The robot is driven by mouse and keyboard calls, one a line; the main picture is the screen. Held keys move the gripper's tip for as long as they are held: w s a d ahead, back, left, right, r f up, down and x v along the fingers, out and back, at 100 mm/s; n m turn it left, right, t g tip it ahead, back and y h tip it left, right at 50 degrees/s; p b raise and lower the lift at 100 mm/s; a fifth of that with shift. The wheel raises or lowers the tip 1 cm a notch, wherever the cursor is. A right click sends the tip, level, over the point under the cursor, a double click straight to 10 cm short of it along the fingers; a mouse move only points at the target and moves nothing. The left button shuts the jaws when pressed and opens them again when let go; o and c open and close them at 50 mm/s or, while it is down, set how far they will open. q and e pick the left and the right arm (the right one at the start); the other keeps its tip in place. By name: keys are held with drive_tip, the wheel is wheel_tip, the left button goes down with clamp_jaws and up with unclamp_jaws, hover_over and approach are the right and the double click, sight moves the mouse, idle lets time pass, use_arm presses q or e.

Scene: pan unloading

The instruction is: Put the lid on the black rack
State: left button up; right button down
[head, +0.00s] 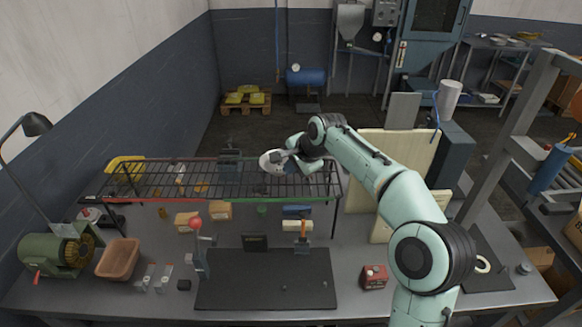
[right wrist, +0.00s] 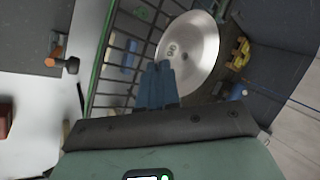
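The lid (head: 270,164) is a round, shiny metal disc at the right part of the black rack (head: 150,182). It shows large in the right wrist view (right wrist: 200,58), overlapping the rack's bars (right wrist: 128,35). My right gripper (head: 287,156) is at the lid's rim. Its fingers (right wrist: 163,78) are close together and appear shut on that rim, covering a small part of it. I cannot tell whether the lid touches the bars or hangs just above them. My left gripper is not in view.
The rack stands on a grey workbench (head: 140,300). Under and in front of it are small boxes, a red-knobbed lever (head: 196,224) and a dark mat (head: 265,280). A green motor (head: 60,252) and brown tray (head: 118,258) are at left.

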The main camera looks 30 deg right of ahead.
drive_tip(key=shift+s+f, duration=0.1)
drive_tip(key=shift+f, duration=0.3)
drive_tip(key=c, duration=1.3)
unclamp_jaws()
drive_tip(key=v, duration=1.3)
drive_tip(key=shift+r, duration=0.2)
